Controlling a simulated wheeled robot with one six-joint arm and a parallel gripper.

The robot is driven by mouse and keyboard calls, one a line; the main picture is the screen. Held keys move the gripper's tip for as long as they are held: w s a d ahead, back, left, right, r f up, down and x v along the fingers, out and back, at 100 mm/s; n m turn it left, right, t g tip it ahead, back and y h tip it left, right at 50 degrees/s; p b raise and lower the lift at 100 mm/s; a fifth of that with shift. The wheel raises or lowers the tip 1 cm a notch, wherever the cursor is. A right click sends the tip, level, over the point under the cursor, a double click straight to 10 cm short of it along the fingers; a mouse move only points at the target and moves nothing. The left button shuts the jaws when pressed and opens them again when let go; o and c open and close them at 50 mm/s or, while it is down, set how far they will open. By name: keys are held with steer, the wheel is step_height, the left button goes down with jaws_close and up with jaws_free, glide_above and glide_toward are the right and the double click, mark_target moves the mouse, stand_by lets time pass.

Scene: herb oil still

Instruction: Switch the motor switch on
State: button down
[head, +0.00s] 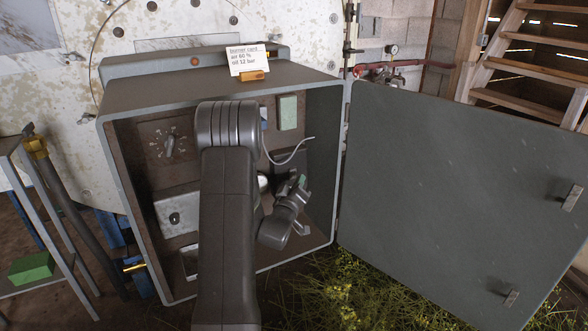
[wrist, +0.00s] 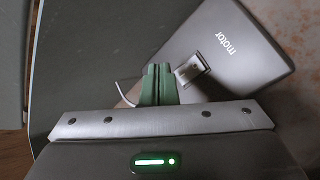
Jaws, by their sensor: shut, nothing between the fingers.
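The motor switch (wrist: 192,70) is a pale metal lever on a dark grey box labelled "motor" (wrist: 240,48) in the wrist view. In the head view the dark motor box (head: 287,160) is on the back wall inside the open cabinet, partly hidden by my arm. My gripper (wrist: 158,84) has its green fingers shut and empty, just left of the lever in the wrist view. I cannot tell whether they touch it. My gripper also shows in the head view (head: 302,182), inside the cabinet in front of the motor box.
The cabinet (head: 205,85) is open, its door (head: 455,200) swung right. Inside are a rotary knob (head: 170,146), a pale panel with a round knob (head: 174,218), a green box (head: 288,112) and a loose white cable (head: 290,157). A burner card (head: 248,60) stands on top.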

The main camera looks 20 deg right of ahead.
steer(key=shift+w, duration=0.8)
steer(key=shift+w+a, duration=0.1)
stand_by(1.4)
steer(key=shift+w+r+b, duration=0.1)
steer(key=shift+w+b, duration=0.2)
steer(key=shift+w, duration=0.3)
stand_by(0.5)
steer(key=shift+s, duration=0.1)
steer(key=shift+s+b, duration=0.6)
steer(key=shift+s, duration=0.05)
steer(key=shift+s+d+f+b, duration=0.2)
steer(key=shift+s+b, duration=0.5)
steer(key=shift+s, duration=0.55)
steer(key=shift+s+d+f+b, duration=0.15)
steer(key=shift+s+b, duration=0.5)
steer(key=shift+s, duration=0.6)
